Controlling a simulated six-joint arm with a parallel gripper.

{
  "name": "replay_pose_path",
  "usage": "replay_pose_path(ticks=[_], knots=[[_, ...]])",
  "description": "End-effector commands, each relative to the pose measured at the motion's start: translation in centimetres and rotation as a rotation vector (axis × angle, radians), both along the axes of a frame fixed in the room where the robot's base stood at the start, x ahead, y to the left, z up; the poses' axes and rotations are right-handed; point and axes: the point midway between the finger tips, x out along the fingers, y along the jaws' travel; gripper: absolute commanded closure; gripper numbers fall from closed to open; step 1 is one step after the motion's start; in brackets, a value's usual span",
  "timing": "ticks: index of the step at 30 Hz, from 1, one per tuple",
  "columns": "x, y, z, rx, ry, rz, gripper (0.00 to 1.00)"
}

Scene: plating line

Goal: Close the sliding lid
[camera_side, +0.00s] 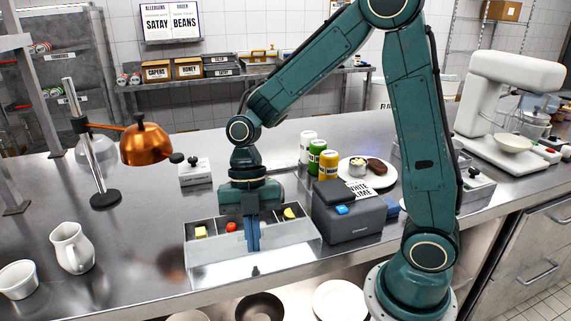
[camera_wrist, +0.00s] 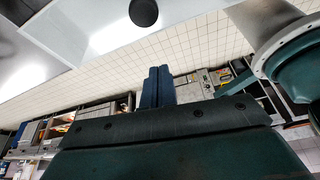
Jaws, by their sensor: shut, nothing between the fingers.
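A long topping box (camera_side: 188,249) stands near the counter's front edge in the side view. Its rear compartments lie uncovered, with yellow pieces at both ends and a red piece (camera_side: 231,227) between them. A pale, see-through lid (camera_side: 290,244) appears to lie over the front part of the box; its exact edges are hard to make out. My gripper (camera_side: 252,246) points down at the middle of the box, its blue fingers together and empty. I cannot tell whether they touch the lid. The closed fingers also show in the wrist view (camera_wrist: 157,88).
A copper lamp (camera_side: 146,144) and a white jug (camera_side: 72,248) stand left.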

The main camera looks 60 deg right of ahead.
Motion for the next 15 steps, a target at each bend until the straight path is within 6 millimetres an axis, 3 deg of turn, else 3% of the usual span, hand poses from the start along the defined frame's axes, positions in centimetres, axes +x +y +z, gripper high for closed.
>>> replay_pose_path(ticks=[15], knots=[[2.2, -3.1, -1.0, -0.002, 0.0, -0.001, 1.0]])
